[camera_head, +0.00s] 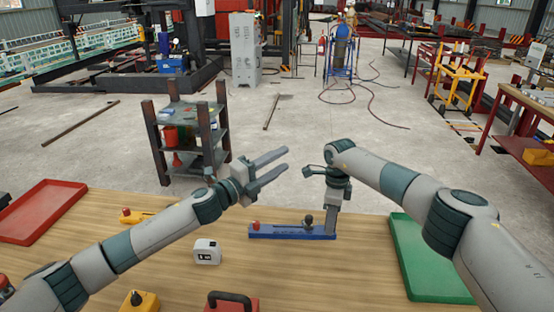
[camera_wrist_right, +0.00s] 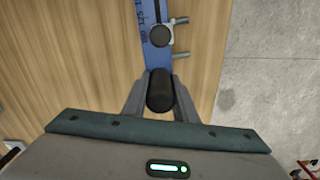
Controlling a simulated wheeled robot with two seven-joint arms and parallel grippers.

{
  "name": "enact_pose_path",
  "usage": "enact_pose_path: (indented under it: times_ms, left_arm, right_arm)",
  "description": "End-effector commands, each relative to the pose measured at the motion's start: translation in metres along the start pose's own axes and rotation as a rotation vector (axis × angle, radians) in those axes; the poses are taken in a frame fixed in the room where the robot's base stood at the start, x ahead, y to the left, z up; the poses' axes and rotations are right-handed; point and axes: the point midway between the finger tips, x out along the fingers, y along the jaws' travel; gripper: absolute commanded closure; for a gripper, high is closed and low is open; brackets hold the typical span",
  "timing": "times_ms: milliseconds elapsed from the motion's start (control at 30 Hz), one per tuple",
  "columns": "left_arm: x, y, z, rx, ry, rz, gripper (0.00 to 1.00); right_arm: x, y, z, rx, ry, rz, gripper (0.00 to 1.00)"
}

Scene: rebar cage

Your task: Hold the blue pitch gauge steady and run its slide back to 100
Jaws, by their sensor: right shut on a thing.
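The blue pitch gauge (camera_head: 275,232) lies flat on the wooden table near its far edge, with a red knob at its left end. Its slide, with a dark round knob (camera_head: 308,219), sits toward the right end; this knob (camera_wrist_right: 160,36) also shows in the right wrist view, beside the scale on the blue bar (camera_wrist_right: 153,58). My right gripper (camera_head: 331,230) is shut on the black grip (camera_wrist_right: 160,92) at the gauge's right end. My left gripper (camera_head: 285,168) is open and empty, raised above the gauge with its fingers apart.
A white display box (camera_head: 207,252) stands left of the gauge. A yellow bar with a red knob (camera_head: 140,216), a yellow block (camera_head: 139,302) and a red block with black handle (camera_head: 232,303) are nearby. A red tray (camera_head: 40,210) and green tray (camera_head: 425,260) flank the table.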

Motion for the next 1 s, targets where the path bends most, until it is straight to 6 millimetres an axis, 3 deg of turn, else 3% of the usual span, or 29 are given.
enact_pose_path:
  times_ms: [300, 800, 833, 900, 1000]
  left_arm:
    - [0.0022, -0.0042, 0.0071, -0.142, 0.004, -0.024, 0.62]
    - [0.0023, -0.0046, 0.0083, -0.159, 0.004, -0.026, 0.62]
    - [0.0023, -0.0047, 0.0083, -0.159, 0.004, -0.026, 0.62]
    - [0.0023, -0.0047, 0.0083, -0.159, 0.004, -0.026, 0.62]
    - [0.0023, -0.0048, 0.0083, -0.159, 0.004, -0.027, 0.62]
  right_arm:
    - [-0.0005, 0.0002, 0.0009, -0.001, -0.001, 0.000, 1.00]
    - [-0.0004, 0.0003, 0.0010, -0.001, -0.001, 0.000, 1.00]
    - [-0.0004, 0.0003, 0.0010, -0.001, -0.001, 0.000, 0.70]
    - [-0.0004, 0.0002, 0.0009, -0.001, -0.001, 0.000, 0.53]
    - [-0.0003, 0.0002, 0.0007, -0.001, -0.001, 0.000, 0.53]
